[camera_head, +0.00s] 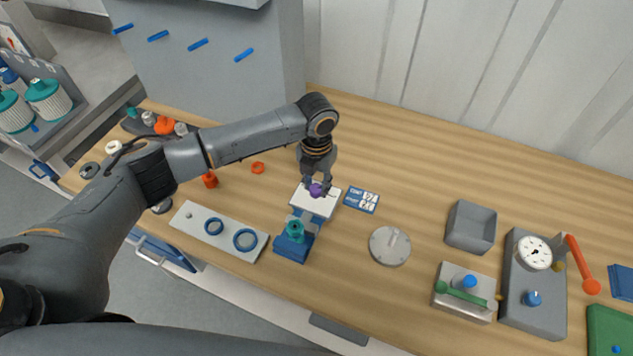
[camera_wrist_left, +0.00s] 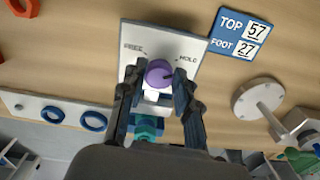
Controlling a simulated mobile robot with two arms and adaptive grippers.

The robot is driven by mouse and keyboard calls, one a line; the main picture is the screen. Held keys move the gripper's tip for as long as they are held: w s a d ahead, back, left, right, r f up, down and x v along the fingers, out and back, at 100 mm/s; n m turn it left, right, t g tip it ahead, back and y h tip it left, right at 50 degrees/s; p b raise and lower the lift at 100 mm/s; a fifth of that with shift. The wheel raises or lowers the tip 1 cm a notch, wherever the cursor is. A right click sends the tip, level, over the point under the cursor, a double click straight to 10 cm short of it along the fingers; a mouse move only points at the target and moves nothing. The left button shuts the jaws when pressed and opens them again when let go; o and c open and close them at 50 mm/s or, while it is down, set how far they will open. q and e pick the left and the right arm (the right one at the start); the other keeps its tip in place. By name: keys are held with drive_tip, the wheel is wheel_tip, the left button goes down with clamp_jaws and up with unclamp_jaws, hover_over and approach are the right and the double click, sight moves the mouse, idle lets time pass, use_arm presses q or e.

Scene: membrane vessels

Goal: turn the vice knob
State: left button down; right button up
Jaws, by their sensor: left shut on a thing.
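The purple knob (camera_head: 316,190) sits on a white plate (camera_head: 305,205) on the wooden bench. In the left wrist view the same knob (camera_wrist_left: 159,73) lies between the words FREE, to its left, and HOLD, to its right. My left gripper (camera_head: 317,185) comes down from above and is shut on the knob. In the wrist view its two dark fingers (camera_wrist_left: 158,80) stand on either side of it. A blue block (camera_head: 292,246) with a teal round part (camera_head: 294,229) is on the near side of the plate. My right gripper is not in view.
A blue card (camera_head: 361,199) with numbers lies right of the plate. A grey disc (camera_head: 390,246), an open grey box (camera_head: 471,226) and a gauge unit (camera_head: 535,290) stand further right. A pale strip (camera_head: 188,215) with blue rings lies to the left.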

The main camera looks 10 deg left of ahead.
sight(316, 187)
use_arm(q)
drive_tip(key=c, duration=1)
unclamp_jaws()
wheel_tip(316, 187, up, 12)
